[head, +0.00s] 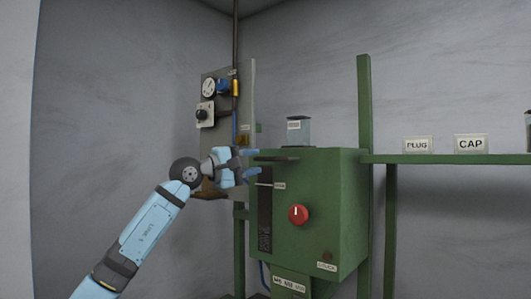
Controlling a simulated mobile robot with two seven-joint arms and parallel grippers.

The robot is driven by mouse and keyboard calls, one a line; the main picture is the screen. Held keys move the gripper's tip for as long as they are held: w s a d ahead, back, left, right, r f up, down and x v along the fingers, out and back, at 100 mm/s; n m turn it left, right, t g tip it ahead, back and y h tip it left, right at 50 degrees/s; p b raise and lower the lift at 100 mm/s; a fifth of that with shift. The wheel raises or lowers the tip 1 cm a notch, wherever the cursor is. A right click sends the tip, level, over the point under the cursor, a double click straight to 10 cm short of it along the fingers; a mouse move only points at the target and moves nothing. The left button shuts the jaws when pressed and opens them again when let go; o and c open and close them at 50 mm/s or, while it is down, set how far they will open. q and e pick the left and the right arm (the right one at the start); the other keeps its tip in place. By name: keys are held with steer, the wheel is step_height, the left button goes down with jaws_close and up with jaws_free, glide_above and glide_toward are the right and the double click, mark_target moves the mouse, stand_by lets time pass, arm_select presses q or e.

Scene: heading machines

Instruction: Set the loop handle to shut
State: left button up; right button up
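My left gripper (250,163) reaches in from the lower left, in front of the left upper part of a green machine box (335,195). Its two light-blue fingertips are spread apart, one above the other, with nothing clearly held between them. No clear loop shape is visible; my gripper hides part of this area. My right gripper is not in view.
The box has a red knob (298,214) and a dark vertical slot panel (265,220). A small grey container (298,130) stands on top. A grey panel (209,140) with a dial is behind. A green post (364,100) and shelf (440,159) stand right.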

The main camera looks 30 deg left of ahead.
mark_target(262, 159)
arm_select(q)
steer(key=shift+p+x, duration=0.45)
steer(key=shift+x, duration=1.6)
jaws_close()
